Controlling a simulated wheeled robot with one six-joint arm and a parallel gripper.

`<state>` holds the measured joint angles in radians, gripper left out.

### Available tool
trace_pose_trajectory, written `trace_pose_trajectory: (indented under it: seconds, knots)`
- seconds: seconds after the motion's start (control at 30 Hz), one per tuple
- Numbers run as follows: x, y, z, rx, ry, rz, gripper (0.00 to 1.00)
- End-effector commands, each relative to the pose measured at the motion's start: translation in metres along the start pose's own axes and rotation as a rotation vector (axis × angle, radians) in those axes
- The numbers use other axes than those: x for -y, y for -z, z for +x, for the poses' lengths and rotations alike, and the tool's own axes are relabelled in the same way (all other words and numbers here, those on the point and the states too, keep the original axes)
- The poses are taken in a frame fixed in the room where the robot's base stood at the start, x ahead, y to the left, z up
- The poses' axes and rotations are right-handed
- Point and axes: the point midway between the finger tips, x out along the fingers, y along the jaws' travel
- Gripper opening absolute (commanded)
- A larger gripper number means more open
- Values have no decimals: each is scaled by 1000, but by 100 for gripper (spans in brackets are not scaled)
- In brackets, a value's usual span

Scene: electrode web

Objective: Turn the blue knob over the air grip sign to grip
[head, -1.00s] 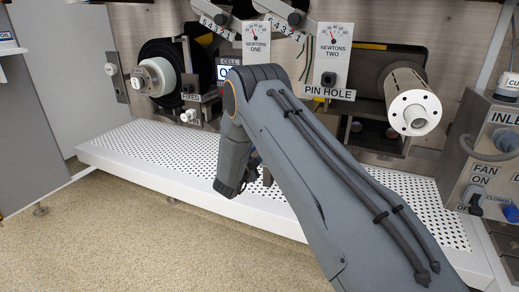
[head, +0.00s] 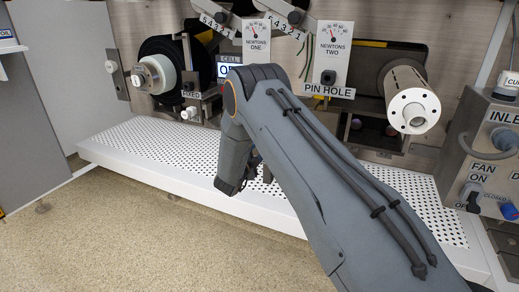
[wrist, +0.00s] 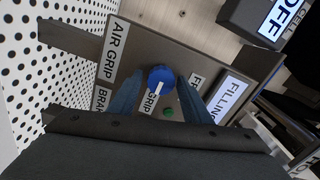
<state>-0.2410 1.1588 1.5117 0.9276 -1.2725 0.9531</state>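In the wrist view the round blue knob (wrist: 161,76) sits on a grey panel, beside the white AIR GRIP sign (wrist: 116,48). A small GRIP label (wrist: 151,101) lies just below the knob and a partly hidden label starting FR (wrist: 195,80) lies to its right. A short white mark shows at the knob's lower edge, on the GRIP side. My gripper (wrist: 160,80) is open, with one blue-grey finger on each side of the knob. I cannot tell whether the fingers touch it. In the head view my forearm and wrist hide the knob.
A green button (wrist: 168,112), a BRAKE sign (wrist: 101,98) and a FILLING display (wrist: 229,97) sit close to the knob. A CELL OFF display (wrist: 285,18) is at upper right. The white perforated shelf (head: 150,145) runs below the panel. A white roller (head: 414,107) stands at right.

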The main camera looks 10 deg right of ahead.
Motion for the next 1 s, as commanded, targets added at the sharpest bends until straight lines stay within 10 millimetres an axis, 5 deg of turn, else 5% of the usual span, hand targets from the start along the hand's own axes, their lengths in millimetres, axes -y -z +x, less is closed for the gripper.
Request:
trace_pose_trajectory:
  seconds: [0.47,1.0]
  knots:
    - [2,-1,-7,2,1,-1,50]
    - [1,0,-77,1,1,-1,50]
